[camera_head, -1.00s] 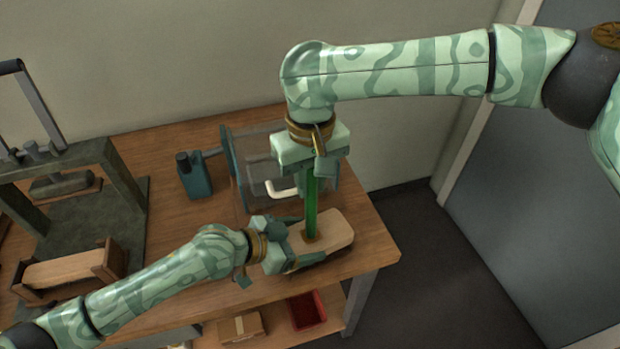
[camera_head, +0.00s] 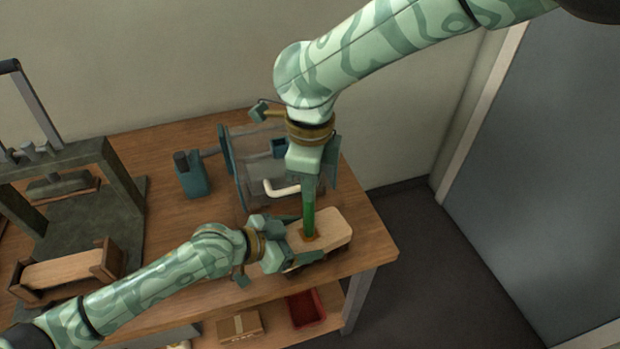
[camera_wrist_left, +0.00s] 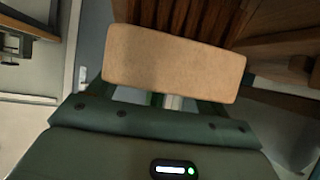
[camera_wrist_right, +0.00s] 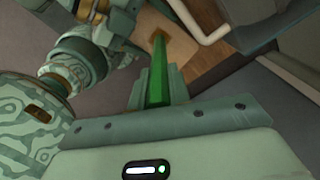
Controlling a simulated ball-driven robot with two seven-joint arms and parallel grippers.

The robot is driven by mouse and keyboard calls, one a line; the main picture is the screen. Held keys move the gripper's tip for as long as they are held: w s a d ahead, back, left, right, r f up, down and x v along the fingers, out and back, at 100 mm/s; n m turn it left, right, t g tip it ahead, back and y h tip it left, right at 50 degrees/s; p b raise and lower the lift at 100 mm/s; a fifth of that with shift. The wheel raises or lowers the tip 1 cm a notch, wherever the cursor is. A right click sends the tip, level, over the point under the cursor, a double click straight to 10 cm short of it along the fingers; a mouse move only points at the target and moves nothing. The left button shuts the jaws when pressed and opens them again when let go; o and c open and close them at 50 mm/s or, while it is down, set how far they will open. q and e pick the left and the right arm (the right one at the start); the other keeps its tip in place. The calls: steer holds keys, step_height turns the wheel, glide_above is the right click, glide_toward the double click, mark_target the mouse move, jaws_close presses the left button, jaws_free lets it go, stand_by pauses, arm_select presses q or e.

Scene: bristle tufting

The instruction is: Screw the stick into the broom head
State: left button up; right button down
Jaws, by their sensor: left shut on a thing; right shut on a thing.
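The broom head (camera_head: 328,229) is a pale wooden block near the table's right front corner. My left gripper (camera_head: 284,243) is shut on its left part; the block also fills the middle of the left wrist view (camera_wrist_left: 174,64). The green stick (camera_head: 309,218) stands upright with its lower end at the brown-ringed hole in the block's top. My right gripper (camera_head: 309,180) is above the block, shut on the stick. In the right wrist view the stick (camera_wrist_right: 158,75) runs from between the fingers to the block (camera_wrist_right: 150,38). How deep the stick sits is hidden.
Behind stands a clear-walled machine (camera_head: 240,170) with a white handle (camera_head: 282,189). A dark press (camera_head: 85,205) and a wooden cradle (camera_head: 68,271) are at left. A box (camera_head: 240,327) and red bin (camera_head: 305,307) sit below.

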arm_select(q)
steer(key=shift+s+f, duration=0.1)
steer(key=shift+f, duration=0.2)
arm_select(e)
steer(key=c, duration=1.3)
jaws_free()
steer(key=shift+r, duration=2.25)
